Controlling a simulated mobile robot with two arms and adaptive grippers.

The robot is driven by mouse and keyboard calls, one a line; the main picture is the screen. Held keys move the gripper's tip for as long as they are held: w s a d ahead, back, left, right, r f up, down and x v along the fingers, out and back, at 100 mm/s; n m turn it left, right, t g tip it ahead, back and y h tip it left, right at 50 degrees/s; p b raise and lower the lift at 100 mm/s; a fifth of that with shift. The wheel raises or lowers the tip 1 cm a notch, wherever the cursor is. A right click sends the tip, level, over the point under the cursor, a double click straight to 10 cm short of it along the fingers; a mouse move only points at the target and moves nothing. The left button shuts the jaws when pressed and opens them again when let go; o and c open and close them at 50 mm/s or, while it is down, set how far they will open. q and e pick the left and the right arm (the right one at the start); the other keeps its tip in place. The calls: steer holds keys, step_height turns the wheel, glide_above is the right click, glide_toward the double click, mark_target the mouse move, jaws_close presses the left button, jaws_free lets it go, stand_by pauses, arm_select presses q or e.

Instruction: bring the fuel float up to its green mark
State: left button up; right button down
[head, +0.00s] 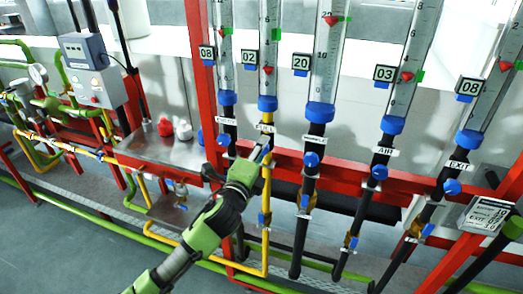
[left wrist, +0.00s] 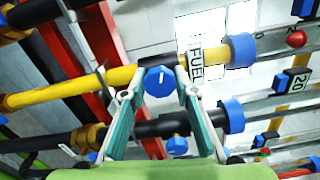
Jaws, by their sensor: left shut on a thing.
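The fuel tube (head: 269,45) is the clear column tagged 02 above the yellow pipe. Its red float (head: 268,70) sits low in the tube, below the green mark (head: 276,34). The FUEL label (head: 265,127) is just under the tube's blue collar; the label also shows in the left wrist view (left wrist: 195,62). My left gripper (head: 262,151) is at the yellow pipe below the label. In the left wrist view its fingers are closed around the blue valve knob (left wrist: 160,81), which has a white line. In the head view the gripper mostly hides this knob. My right gripper is not in view.
Similar tubes stand on both sides, with blue knobs such as the air knob (head: 379,172) and the sample knob (head: 311,159). A red frame beam (head: 340,178) runs behind the pipes. A metal shelf (head: 165,150) with a red and a white bottle is at left.

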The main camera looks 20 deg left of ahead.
arm_select(q)
steer(key=n, duration=0.6)
steer(key=shift+n, duration=0.3)
steer(key=n, duration=0.6)
steer(key=shift+p, duration=0.4)
steer(key=shift+f, duration=0.1)
steer(key=o, duration=1.1)
steer(key=shift+s, duration=0.1)
steer(key=s, duration=1.1)
steer(key=shift+s+a, duration=0.2)
steer(key=shift+s, duration=0.2)
